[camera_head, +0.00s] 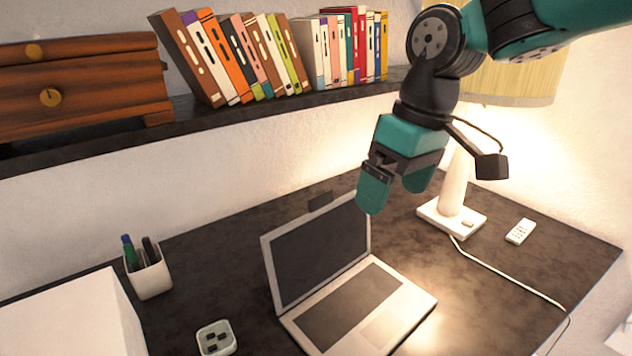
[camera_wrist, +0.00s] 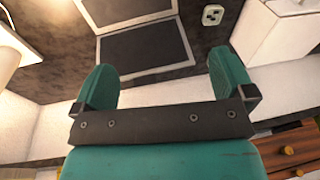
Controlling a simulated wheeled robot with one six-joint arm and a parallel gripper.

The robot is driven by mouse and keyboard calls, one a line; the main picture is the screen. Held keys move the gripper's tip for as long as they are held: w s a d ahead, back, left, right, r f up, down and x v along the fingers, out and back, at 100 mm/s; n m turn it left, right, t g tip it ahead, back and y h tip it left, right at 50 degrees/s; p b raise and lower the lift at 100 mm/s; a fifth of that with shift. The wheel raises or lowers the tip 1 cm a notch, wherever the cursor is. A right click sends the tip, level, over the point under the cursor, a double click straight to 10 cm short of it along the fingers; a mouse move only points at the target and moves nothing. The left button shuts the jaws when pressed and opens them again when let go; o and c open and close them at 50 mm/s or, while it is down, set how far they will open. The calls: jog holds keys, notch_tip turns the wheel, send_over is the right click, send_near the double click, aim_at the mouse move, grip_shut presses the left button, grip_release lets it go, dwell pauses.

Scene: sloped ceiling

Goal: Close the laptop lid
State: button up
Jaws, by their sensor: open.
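The laptop (camera_head: 345,290) stands open on the dark desk, its lid (camera_head: 318,247) raised and leaning back a little, with the keyboard base flat in front. My gripper (camera_head: 396,196) is open and empty, in the air above and behind the lid's right end, its teal fingers pointing down. In the wrist view my gripper (camera_wrist: 165,82) has its two fingers spread wide. The laptop (camera_wrist: 140,35) shows there beyond the fingertips, with its far parts cut off by the top edge.
A lamp (camera_head: 452,200) stands right of my gripper, its cord running along the desk, with a remote (camera_head: 520,231) beside it. A pen cup (camera_head: 149,272), a small white dish (camera_head: 216,338) and a white box (camera_head: 75,318) are at left. A shelf (camera_head: 250,110) with books runs behind.

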jog(key=w+a+r+h+p, duration=0.1)
jog(key=w+a+r+p, duration=0.2)
jog(key=w, duration=0.7)
jog(key=h+p, duration=0.1)
jog(key=p, duration=0.2)
send_near(321, 195)
jog(key=f+p, duration=0.2)
jog(key=f, duration=0.3)
jog(key=f+p, duration=0.2)
jog(key=f, duration=0.3)
jog(key=shift+w+a+f, duration=0.1)
jog(key=shift+w+f, duration=0.1)
jog(key=shift+w, duration=0.05)
jog(key=c, duration=1.3)
